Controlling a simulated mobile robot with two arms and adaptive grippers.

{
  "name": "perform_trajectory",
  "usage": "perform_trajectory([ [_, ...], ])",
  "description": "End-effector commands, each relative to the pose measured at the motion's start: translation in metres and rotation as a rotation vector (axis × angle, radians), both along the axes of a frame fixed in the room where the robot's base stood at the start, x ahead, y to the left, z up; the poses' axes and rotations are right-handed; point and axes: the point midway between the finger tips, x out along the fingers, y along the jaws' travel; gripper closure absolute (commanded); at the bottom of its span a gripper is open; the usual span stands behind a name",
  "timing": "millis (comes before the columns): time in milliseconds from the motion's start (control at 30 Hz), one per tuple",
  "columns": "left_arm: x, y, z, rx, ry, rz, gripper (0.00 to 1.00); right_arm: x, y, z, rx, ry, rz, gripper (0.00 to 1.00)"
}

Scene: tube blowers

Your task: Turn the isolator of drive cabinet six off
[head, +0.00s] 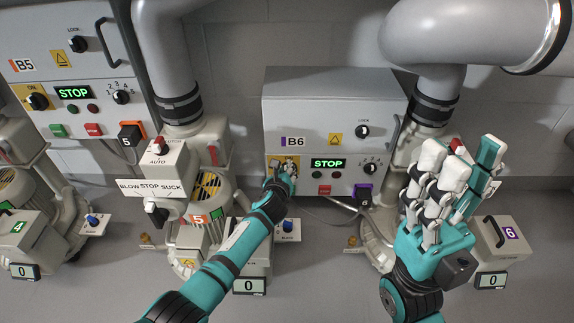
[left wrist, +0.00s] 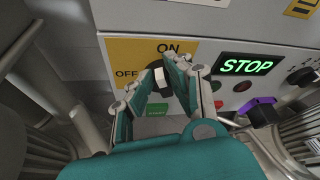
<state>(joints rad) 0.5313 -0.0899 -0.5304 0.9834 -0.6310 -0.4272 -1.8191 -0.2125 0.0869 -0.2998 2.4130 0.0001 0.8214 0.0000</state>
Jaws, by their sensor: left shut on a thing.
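Drive cabinet B6 (head: 330,118) is a grey box on the wall with a lit green STOP display (head: 328,163). At its lower left is a yellow isolator plate, marked ON at the top and OFF at the left in the left wrist view (left wrist: 127,50). The isolator's dark knob with a pale face (left wrist: 160,74) sits between the fingers of my left gripper (head: 286,172), which is shut on it. The fingers partly cover the knob, so I cannot tell its exact setting. My right gripper (head: 458,160) is raised, empty and open, right of the cabinet.
Cabinet B5 (head: 72,60) stands at the left with its own isolator (head: 37,101). A blower unit with a BLOW STOP SUCK switch (head: 153,208) stands left of my left arm. A purple plug (head: 363,193) hangs under B6. A grey box marked 6 (head: 503,240) is at the right.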

Motion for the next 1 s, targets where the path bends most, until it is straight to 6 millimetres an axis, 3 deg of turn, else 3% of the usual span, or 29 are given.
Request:
perform_trajectory([
  [400, -0.0002, 0.0064, -0.0042, -0.196, 0.001, 0.002, 1.0, -0.0012, -0.0003, -0.0021, 0.001, 0.014, 0.001, 0.62],
  [933, -0.0001, 0.0069, -0.0047, -0.222, 0.001, 0.002, 1.0, -0.0014, -0.0003, -0.002, 0.001, 0.013, 0.002, 0.62],
  [967, -0.0001, 0.0069, -0.0047, -0.222, 0.001, 0.002, 0.81, -0.0014, -0.0003, -0.002, 0.001, 0.013, 0.002, 0.62],
  [1000, -0.0001, 0.0068, -0.0047, -0.222, 0.001, 0.002, 0.76, -0.0014, -0.0003, -0.002, 0.001, 0.013, 0.002, 0.62],
])
